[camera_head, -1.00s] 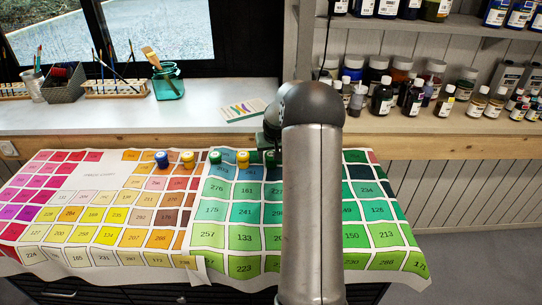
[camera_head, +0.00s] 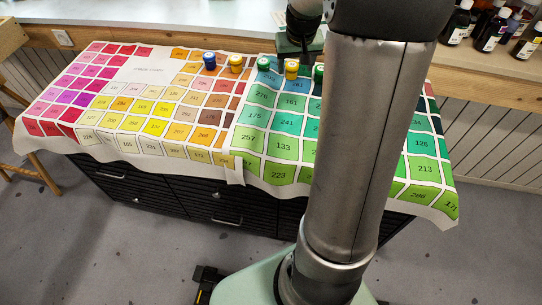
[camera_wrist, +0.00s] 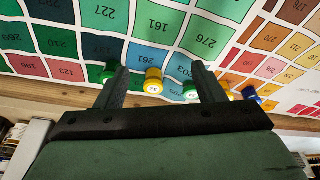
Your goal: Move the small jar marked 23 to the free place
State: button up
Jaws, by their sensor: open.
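Several small jars stand in a row along the far edge of the colour charts. In the head view they are a blue jar (camera_head: 209,59), a yellow jar (camera_head: 236,64), a green jar (camera_head: 263,64), a second yellow jar (camera_head: 291,69) and a second green jar (camera_head: 319,73). The wrist view also shows the second yellow jar (camera_wrist: 153,80), between my fingers in the picture, with a small mark I cannot read surely. I cannot tell which jar is 23. My gripper (camera_wrist: 161,70) is open and empty. In the head view its fingers are mostly hidden.
The colour charts (camera_head: 150,68) drape over a dark drawer cabinet (camera_head: 150,190). A pale counter (camera_head: 150,22) with a wooden edge runs behind. Dark bottles (camera_head: 490,30) stand at the right. My arm hides part of the right chart.

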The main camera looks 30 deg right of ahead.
jog(key=s+a+f+n+g+y, duration=0.1)
jog(key=s+a+f+n+g, duration=0.1)
jog(key=s+a, duration=0.95)
jog(key=s+a+f+n+g, duration=0.1)
jog(key=s+a+n, duration=0.1)
jog(key=s+a, duration=0.95)
notch_tip(320, 180, up, 6)
jog(key=s+d+p, duration=0.1)
jog(key=s+p, duration=0.1)
jog(key=p, duration=0.3)
jog(key=shift+d+p, duration=0.15)
jog(key=shift+p, duration=0.25)
